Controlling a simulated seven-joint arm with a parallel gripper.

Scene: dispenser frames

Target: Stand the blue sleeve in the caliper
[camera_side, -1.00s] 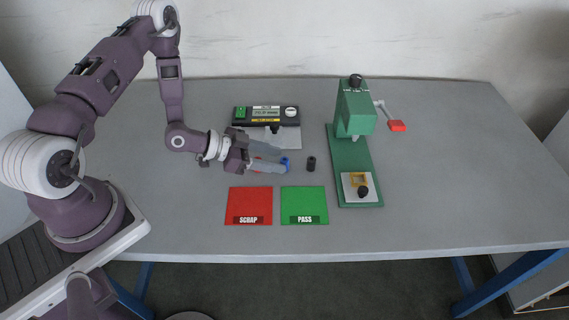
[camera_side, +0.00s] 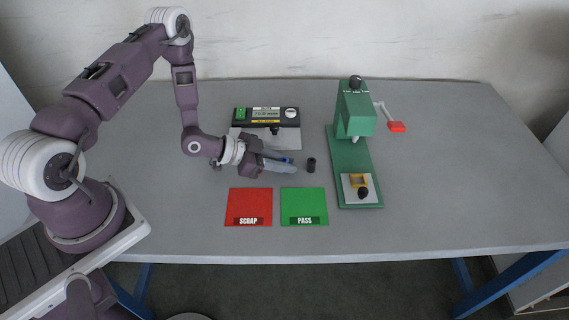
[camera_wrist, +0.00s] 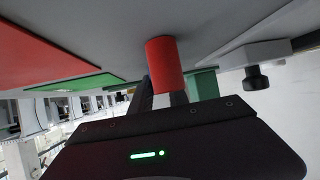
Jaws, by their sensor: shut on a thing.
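The blue sleeve (camera_side: 286,160) shows as a small blue patch between the fingertips of my gripper (camera_side: 287,165) in the side view. My gripper lies low over the table, its fingers pointing right, shut on the blue sleeve. The fingers hide most of the sleeve, and I do not see it in the wrist view. A grey-and-black box with a display (camera_side: 266,114) stands behind the gripper, with a pale plate and black knob in front. A green stand (camera_side: 352,150) with a red-handled lever is to the right. I cannot tell from the frames which one is the caliper.
A red cylinder (camera_wrist: 165,65) stands close to my fingers in the wrist view; the side view hides it. A black cylinder (camera_side: 311,165) stands just right of the fingertips. A red SCRAP mat (camera_side: 249,203) and green PASS mat (camera_side: 304,202) lie in front. The table's right is clear.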

